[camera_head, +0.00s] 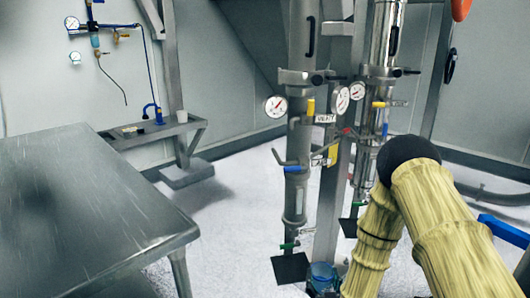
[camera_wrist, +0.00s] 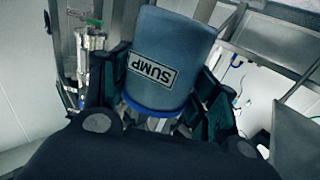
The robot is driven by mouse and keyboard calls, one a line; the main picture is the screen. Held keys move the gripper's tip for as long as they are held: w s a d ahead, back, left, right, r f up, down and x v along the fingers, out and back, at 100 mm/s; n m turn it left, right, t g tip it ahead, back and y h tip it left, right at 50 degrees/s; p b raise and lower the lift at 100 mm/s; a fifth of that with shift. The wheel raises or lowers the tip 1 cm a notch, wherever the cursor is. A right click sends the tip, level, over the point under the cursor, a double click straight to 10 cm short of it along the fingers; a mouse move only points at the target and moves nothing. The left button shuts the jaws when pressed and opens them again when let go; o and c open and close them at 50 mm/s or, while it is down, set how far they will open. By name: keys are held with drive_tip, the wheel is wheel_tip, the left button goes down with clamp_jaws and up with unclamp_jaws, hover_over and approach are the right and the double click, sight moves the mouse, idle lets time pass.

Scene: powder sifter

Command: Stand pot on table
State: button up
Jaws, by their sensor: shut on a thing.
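The pot is a blue-grey vessel marked SUMP (camera_wrist: 168,60) with a brighter blue rim, large in the wrist view. My gripper (camera_wrist: 160,108) has its dark fingers on both sides of the pot and is shut on it. In the head view, a small bluish vessel (camera_head: 322,272), seemingly the same pot, shows low at the bottom edge, beside the end of my yellow-sleeved arm. My gripper is mostly hidden there. The grey metal table (camera_head: 90,190) stands at the left with its top bare. The pot is well to the right of the table and apart from it.
Two steel sifter columns (camera_head: 296,180) with gauges and valve handles stand in the middle, close to my arm. Dark plates (camera_head: 290,268) hang at their feet. A small wall shelf (camera_head: 160,130) holds a few items behind the table. The floor between table and columns is clear.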

drive_tip(key=s+r+p, duration=0.2)
drive_tip(key=r+p, duration=0.7)
drive_tip(key=r, duration=0.2)
drive_tip(key=s+r+p, duration=0.2)
drive_tip(key=r+p, duration=0.8)
drive_tip(key=r, duration=0.1)
drive_tip(key=shift+s+r, duration=0.4)
